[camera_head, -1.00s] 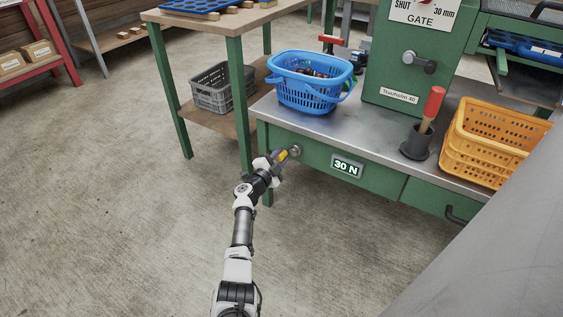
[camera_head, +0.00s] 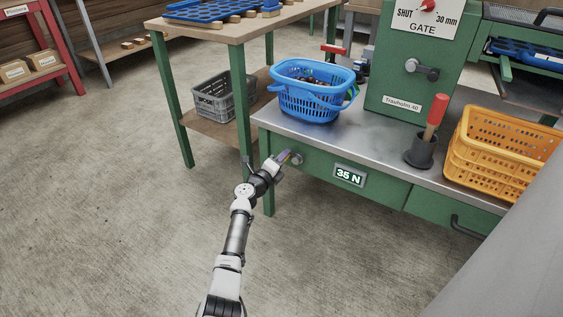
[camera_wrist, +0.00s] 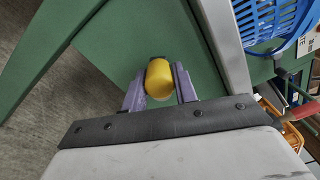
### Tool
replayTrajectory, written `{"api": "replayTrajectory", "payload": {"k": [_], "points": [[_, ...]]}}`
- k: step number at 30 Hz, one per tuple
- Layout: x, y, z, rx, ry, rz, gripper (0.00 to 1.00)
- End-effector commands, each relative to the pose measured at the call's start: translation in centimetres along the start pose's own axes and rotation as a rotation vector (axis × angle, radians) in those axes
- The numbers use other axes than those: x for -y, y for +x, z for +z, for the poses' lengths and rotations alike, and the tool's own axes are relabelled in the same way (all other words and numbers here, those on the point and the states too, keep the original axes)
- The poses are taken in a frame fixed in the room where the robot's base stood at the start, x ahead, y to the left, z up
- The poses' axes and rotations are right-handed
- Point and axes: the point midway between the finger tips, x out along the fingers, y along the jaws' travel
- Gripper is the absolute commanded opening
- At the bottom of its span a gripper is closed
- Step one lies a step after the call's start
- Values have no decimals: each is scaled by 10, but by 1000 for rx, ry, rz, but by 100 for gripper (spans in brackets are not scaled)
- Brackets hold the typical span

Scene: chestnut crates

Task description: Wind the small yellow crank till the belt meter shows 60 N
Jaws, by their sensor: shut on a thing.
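The small yellow crank (camera_wrist: 159,80) shows between my two fingers in the wrist view. My gripper (camera_wrist: 160,88) is shut on its knob. In the head view my gripper (camera_head: 280,162) is at the green front panel of the bench, and little of the crank's yellow shows there. A round grey hub (camera_head: 296,159) sits on the panel just right of my fingers. The belt meter (camera_head: 349,175), to the right of the hub, reads 35 N.
A blue basket (camera_head: 312,107) stands on the metal bench top above the crank. A grey crate (camera_head: 208,99) is on the lower shelf at left. The floor before the bench is clear.

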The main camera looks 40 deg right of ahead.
Motion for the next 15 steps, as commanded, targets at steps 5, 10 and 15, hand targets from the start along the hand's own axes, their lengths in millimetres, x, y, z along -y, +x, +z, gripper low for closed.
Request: {"api": "replayTrajectory", "payload": {"k": [5, 10, 15], "points": [[6, 0, -3, -7, 169, -2, 6], [12, 0, -5, -11, 330, -2, 6], [17, 1, -9, -14, 491, -2, 6]]}}
